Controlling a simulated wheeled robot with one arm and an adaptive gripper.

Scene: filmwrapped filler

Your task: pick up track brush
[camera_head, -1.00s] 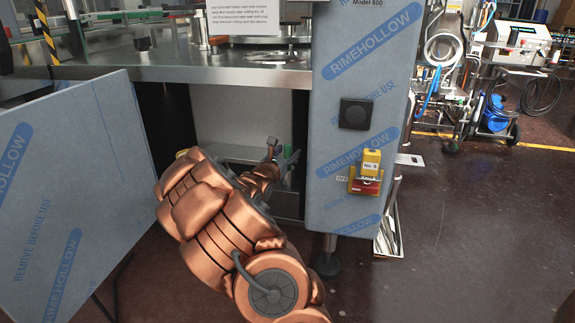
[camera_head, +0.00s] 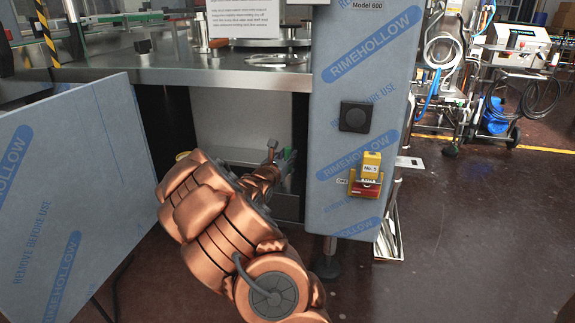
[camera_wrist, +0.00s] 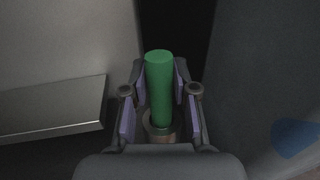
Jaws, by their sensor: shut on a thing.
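The track brush shows as an upright green cylinder (camera_wrist: 159,88) in the wrist view, with a brownish ring-like part at its lower end. My gripper (camera_wrist: 160,102) is shut on it, one padded finger on each side of the green part. In the head view my gripper (camera_head: 281,161) is inside the open bay under the machine top, and only a small bit of green (camera_head: 287,155) shows between the fingers. The brush's bristles cannot be made out in either view.
A metal shelf (camera_wrist: 50,108) lies left of the gripper in the wrist view. A film-wrapped panel (camera_head: 345,200) with a red and yellow switch (camera_head: 368,175) stands close right. A film-wrapped door (camera_head: 70,190) hangs open at left. Floor (camera_head: 470,250) is clear at right.

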